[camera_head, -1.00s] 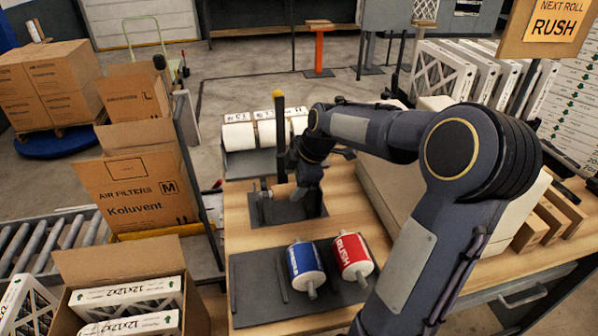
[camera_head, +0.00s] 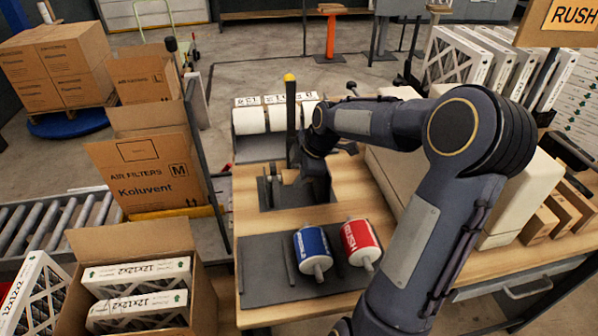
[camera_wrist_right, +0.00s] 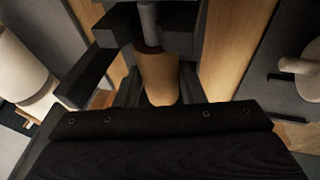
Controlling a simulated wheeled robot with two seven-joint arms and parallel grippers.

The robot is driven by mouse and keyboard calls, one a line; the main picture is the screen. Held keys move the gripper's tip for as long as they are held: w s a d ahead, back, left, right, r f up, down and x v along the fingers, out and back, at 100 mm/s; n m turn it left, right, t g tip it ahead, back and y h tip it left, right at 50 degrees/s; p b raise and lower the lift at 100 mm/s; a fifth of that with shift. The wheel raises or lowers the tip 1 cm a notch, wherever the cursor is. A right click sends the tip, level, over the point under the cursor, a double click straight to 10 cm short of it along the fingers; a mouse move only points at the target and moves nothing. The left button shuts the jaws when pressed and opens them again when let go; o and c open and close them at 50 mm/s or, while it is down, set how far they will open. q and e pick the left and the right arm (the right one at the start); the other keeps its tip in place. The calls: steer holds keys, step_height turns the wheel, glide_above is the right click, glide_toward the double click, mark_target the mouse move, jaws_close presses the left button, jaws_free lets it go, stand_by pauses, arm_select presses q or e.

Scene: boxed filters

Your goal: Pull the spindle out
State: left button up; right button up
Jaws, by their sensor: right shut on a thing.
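The spindle (camera_wrist_right: 148,25) shows in the right wrist view as a grey rod running into a brown cylindrical core (camera_wrist_right: 158,78). The core lies between the dark fingers of my right gripper (camera_head: 288,177), which is shut on the spindle's core. In the head view the spindle lies crosswise, low over a dark stand plate (camera_head: 266,200) beside an upright post (camera_head: 291,120) with a yellow tip. My wrist hides its right end. I cannot tell whether it is still seated in the stand. My left gripper is not in view.
A blue roll (camera_head: 312,247) and a red RUSH roll (camera_head: 358,238) lie on a dark rack in front. White label rolls (camera_head: 249,121) stand behind. An open filter box (camera_head: 205,285) is at front left. A pale machine (camera_head: 520,200) stands to the right.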

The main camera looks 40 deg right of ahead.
mark_target(298, 172)
steer(key=shift+r, duration=0.3)
steer(key=shift+c, duration=0.4)
steer(key=shift+r+p, duration=2.25)
steer(key=shift+r, duration=0.75)
step_height(298, 172, up, 9)
steer(key=p, duration=0.6)
steer(key=shift+f, duration=0.1)
